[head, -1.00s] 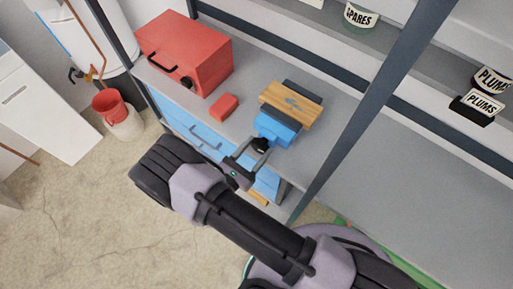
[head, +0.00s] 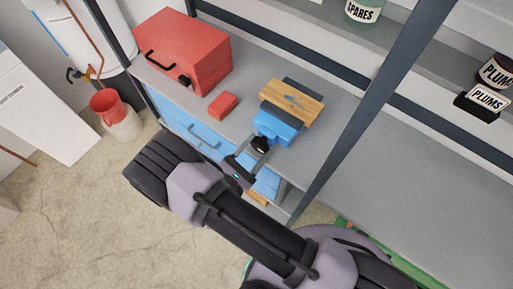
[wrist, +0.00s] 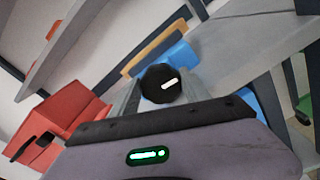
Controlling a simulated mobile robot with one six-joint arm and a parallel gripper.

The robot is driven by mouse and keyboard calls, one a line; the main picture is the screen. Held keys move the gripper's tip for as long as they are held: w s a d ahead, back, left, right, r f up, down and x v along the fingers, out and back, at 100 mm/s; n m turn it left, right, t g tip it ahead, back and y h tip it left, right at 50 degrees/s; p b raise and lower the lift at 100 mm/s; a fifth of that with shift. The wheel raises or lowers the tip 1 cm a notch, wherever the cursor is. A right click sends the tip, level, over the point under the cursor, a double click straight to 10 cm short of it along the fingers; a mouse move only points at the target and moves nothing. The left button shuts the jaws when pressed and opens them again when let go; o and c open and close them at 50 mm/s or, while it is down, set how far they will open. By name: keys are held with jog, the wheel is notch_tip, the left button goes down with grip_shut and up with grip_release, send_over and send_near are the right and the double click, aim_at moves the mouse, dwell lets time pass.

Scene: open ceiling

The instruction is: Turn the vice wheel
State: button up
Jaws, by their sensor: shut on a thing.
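The blue vice (head: 277,127) sits at the front edge of the grey workbench, with a wooden block (head: 291,101) between its blue body and a dark jaw. Its black wheel (head: 260,144) faces outward at the bench front. In the wrist view the wheel (wrist: 160,84) is a round black knob with a white mark, in front of the blue body (wrist: 178,57). My gripper (head: 253,150) reaches up from below and is shut on the wheel, one finger on each side. The fingers partly hide the wheel's rim.
A red toolbox (head: 182,50) and a small red block (head: 222,105) stand on the bench to the left. Blue drawers (head: 195,128) are below. A dark shelf post (head: 365,110) rises to the right.

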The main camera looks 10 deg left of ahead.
jog(key=shift+m, duration=0.5)
jog(key=o, duration=1.3)
jog(key=shift+o, duration=0.2)
jog(key=shift+s, duration=0.1)
jog(key=v, duration=1.7)
jog(key=shift+s+p, duration=0.15)
jog(key=shift+p, duration=0.15)
